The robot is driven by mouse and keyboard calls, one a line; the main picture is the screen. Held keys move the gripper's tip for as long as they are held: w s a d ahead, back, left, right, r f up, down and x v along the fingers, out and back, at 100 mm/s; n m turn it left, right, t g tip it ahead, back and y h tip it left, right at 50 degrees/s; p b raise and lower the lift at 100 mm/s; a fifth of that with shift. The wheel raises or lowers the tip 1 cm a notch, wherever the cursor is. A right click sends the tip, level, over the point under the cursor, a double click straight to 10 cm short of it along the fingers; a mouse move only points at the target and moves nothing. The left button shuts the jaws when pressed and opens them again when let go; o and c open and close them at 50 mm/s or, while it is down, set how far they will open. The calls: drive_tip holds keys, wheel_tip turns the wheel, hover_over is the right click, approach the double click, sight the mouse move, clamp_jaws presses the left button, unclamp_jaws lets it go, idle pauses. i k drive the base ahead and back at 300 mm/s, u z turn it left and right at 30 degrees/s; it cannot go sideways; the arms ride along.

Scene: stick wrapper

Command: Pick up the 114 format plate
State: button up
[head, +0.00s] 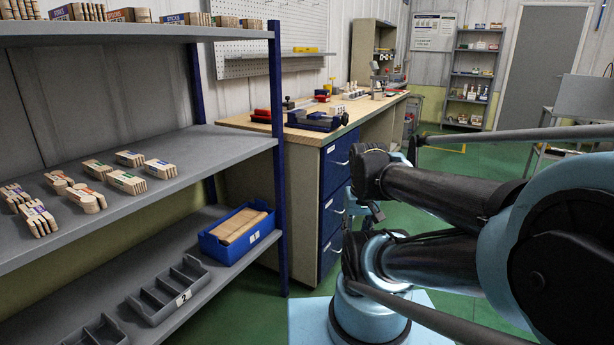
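I cannot make out which thing is the 114 format plate; no marking with that number is readable in the head view. On the workbench (240,123) stand dark blue fixtures (318,120) with small red and black parts, and pale upright pieces farther back. My arm is folded at the right, in front of the bench's drawers. A small dark part that may be my gripper (375,211) shows beside the arm's black joint, well apart from the bench top. Its fingers are too unclear to tell open from shut.
A grey shelf rack (215,138) at the left holds several wooden stick bundles (127,181), a blue bin (206,246) and dark divided trays (168,315). A pegboard (235,66) hangs behind the bench. A far shelf (462,81) stands beside a grey door (540,70). Green floor is open beyond my arm.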

sight(339, 109)
drive_tip(key=z, duration=0.05)
drive_tip(key=i, duration=0.2)
drive_tip(key=z, duration=0.05)
drive_tip(key=k, duration=0.55)
drive_tip(key=z, duration=0.75)
drive_tip(key=i, duration=0.95)
drive_tip(key=z, duration=0.4)
drive_tip(key=i, duration=1.1)
drive_tip(key=u, duration=0.8)
drive_tip(key=i, duration=0.7)
drive_tip(key=u, duration=0.55)
